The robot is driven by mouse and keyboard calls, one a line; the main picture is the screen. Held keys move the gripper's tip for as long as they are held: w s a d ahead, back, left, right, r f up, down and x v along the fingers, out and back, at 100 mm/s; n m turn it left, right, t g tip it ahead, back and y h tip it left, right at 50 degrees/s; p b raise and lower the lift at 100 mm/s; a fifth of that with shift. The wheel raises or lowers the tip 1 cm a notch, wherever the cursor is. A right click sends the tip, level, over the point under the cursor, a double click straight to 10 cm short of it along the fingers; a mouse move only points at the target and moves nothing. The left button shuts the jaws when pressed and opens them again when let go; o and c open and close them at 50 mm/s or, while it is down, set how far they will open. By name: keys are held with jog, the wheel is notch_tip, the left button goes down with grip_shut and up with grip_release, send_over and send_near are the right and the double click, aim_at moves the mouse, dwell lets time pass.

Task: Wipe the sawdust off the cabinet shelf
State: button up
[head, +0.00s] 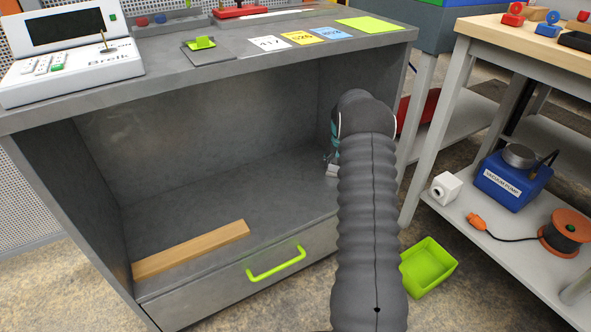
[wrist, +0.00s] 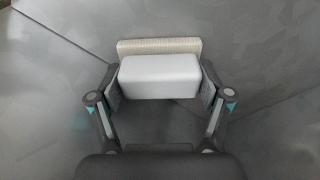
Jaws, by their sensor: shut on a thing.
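My gripper (wrist: 160,88) is shut on a pale block-shaped brush (wrist: 160,72), its two fingers pressing the block's ends. A cream strip, looking like bristles, shows along the block's far side. In the head view my gripper (head: 332,160) is inside the cabinet's open bay at the right, mostly hidden by my arm; a bit of the brush (head: 332,171) shows beneath it. The grey cabinet shelf (head: 220,205) looks bare in its middle; I cannot make out sawdust on it. Whether the brush touches a surface I cannot tell.
A wooden strip (head: 190,250) lies at the shelf's front left. Below is a drawer with a green handle (head: 276,264). A green bin (head: 429,267) stands on the floor at right. The cabinet top (head: 230,65) and side walls enclose the bay. A workbench (head: 520,40) stands at right.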

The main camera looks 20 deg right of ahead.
jog(key=shift+a+r+p, duration=0.1)
jog(key=shift+r+p, duration=1.75)
jog(key=shift+r, duration=2.3)
